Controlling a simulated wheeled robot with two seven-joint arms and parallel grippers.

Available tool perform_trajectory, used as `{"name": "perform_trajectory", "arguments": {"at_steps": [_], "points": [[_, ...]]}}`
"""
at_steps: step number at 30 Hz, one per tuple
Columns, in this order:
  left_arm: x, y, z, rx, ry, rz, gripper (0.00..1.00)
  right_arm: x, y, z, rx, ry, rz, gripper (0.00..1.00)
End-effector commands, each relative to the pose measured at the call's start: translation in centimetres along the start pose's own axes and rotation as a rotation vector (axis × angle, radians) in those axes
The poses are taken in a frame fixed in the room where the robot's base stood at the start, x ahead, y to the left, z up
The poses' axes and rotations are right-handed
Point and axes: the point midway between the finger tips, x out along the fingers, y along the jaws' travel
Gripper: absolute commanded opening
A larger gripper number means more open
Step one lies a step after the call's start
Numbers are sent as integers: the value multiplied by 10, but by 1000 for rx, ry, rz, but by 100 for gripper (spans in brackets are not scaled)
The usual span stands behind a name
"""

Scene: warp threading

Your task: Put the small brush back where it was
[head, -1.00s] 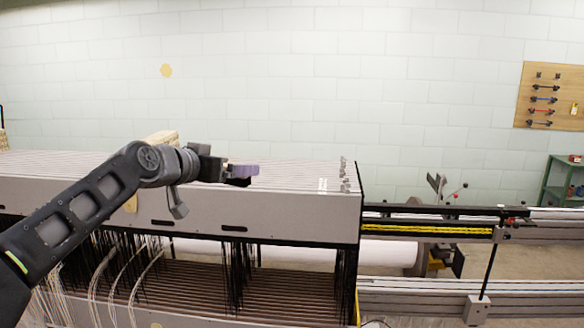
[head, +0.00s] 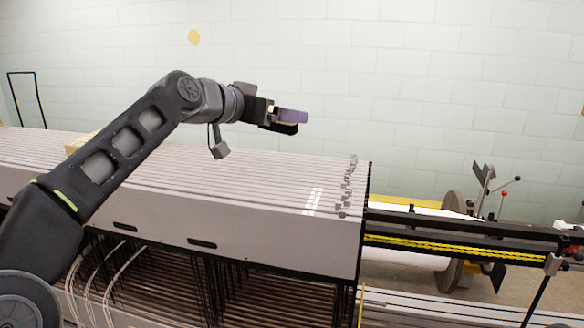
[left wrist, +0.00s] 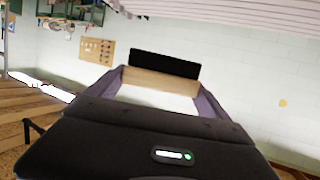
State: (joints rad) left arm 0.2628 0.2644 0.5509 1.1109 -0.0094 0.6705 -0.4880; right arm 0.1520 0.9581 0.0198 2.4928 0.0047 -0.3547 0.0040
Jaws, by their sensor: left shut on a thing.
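My left gripper (head: 291,120) is raised above the top of the long grey warping machine (head: 240,170), near its right part in the head view. Its purple fingers are shut on the small brush (head: 284,128), which shows there only as a dark piece beside the fingers. In the left wrist view, the brush (left wrist: 160,78) spans between the purple fingers, with a light wooden body and a black strip of bristles. The brush is clear of the machine top. My right gripper is in neither view.
The machine's slatted top is mostly clear, with small grey parts (head: 345,190) near its right end. Dark cords hang below its front edge. Rails with a yellow chain (head: 430,246) run off to the right. The wrist view shows a wall tool board (left wrist: 97,51).

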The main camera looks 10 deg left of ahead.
Motion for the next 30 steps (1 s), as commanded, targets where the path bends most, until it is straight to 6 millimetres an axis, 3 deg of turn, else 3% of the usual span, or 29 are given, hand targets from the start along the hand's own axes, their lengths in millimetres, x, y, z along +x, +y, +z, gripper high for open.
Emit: {"name": "perform_trajectory", "arguments": {"at_steps": [10, 21, 30], "points": [[2, 0, 4, 0, -1, 0, 48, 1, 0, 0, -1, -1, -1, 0], [18, -1, 58, 0, -1, -2, 48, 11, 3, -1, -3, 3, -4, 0], [18, 0, 60, 0, 1, 0, 48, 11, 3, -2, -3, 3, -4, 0]]}}
